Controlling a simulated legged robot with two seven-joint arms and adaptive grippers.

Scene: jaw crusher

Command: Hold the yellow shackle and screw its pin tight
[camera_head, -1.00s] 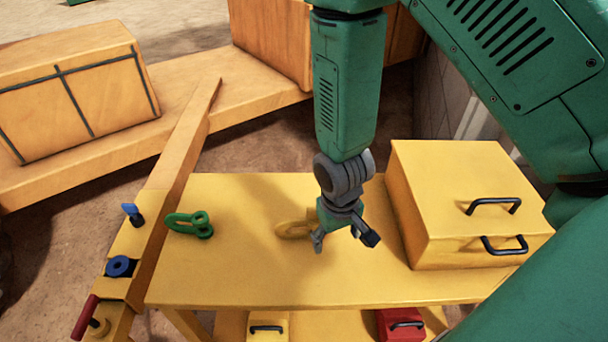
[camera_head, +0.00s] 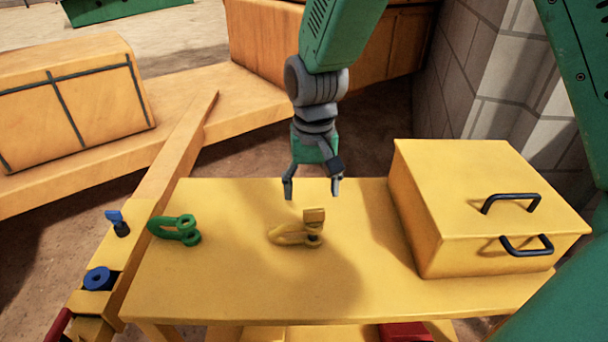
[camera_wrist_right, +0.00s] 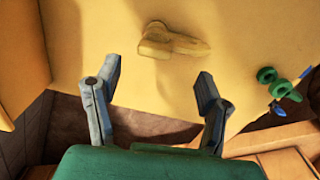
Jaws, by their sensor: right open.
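The yellow shackle (camera_head: 290,236) lies on the yellow table, its bow pointing left. A squarish yellow pin head (camera_head: 314,215) stands up at its right end; how far the pin is screwed in cannot be told. My right gripper (camera_head: 313,190) is open and empty, above the table's far edge and behind the shackle, apart from it. In the right wrist view the shackle (camera_wrist_right: 174,42) lies beyond the two spread fingertips (camera_wrist_right: 157,84), with nothing between them. My left gripper is not in view.
A green shackle (camera_head: 175,229) lies at the table's left. A yellow box (camera_head: 470,190) with black handles stands at the right. A blue-handled item (camera_head: 116,222) and a blue ring (camera_head: 99,279) sit on the left beam. The table (camera_head: 240,290) is clear in front.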

